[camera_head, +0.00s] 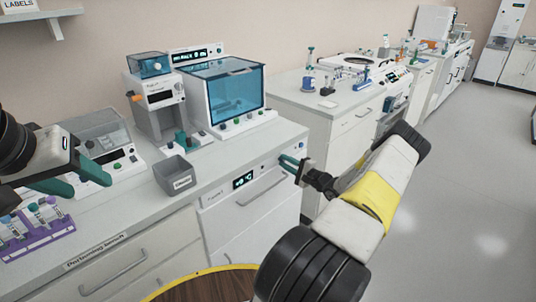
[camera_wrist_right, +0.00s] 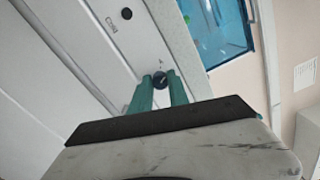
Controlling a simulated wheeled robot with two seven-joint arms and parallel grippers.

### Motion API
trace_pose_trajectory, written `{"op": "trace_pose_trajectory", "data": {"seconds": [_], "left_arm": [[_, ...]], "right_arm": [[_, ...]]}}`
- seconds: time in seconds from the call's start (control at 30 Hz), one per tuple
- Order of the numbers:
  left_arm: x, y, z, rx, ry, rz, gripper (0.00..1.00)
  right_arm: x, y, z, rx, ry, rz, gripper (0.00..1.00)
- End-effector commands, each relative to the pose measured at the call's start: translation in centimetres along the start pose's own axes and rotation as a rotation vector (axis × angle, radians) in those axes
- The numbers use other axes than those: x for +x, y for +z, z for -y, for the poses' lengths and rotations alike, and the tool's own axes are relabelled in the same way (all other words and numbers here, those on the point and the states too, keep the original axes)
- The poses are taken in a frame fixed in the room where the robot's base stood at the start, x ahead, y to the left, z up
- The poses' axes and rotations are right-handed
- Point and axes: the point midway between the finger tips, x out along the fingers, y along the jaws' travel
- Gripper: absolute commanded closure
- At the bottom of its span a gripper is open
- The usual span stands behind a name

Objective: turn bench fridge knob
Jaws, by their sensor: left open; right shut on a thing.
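The bench fridge (camera_head: 228,190) is the white unit built in under the counter, with a small dark display and a bar handle on its front. Its dark round knob (camera_wrist_right: 160,79) shows between the teal fingertips in the right wrist view, with a light pointer mark on it. My right gripper (camera_head: 289,165) reaches the right end of the fridge's front panel and is shut on the knob; the fingers hide the knob in the head view. My left gripper (camera_head: 82,177) is open and empty above the counter at the left.
A grey bin (camera_head: 174,177) and a purple tube rack (camera_head: 36,235) stand on the counter near my left gripper. A blue-lidded machine (camera_head: 226,95) stands on the counter above the fridge. Another dark round part (camera_wrist_right: 127,13) is on the panel in the wrist view. Open floor lies at the right.

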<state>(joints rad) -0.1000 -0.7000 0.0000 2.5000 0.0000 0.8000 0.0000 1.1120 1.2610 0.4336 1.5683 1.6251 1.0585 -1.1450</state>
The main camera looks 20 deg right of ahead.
Motion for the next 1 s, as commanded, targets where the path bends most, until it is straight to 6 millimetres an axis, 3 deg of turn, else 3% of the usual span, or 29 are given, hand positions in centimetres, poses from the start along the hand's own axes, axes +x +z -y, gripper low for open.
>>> {"op": "trace_pose_trajectory", "data": {"seconds": [0.5,1.0], "left_arm": [[0.00,0.00,0.00,0.000,0.000,0.000,0.48],[0.00,0.00,0.00,0.000,0.000,0.000,0.48]], "right_arm": [[-0.11,-0.12,-0.24,-0.418,0.003,-0.002,1.00],[-0.13,-0.15,-0.28,-0.560,0.004,-0.002,1.00]]}}
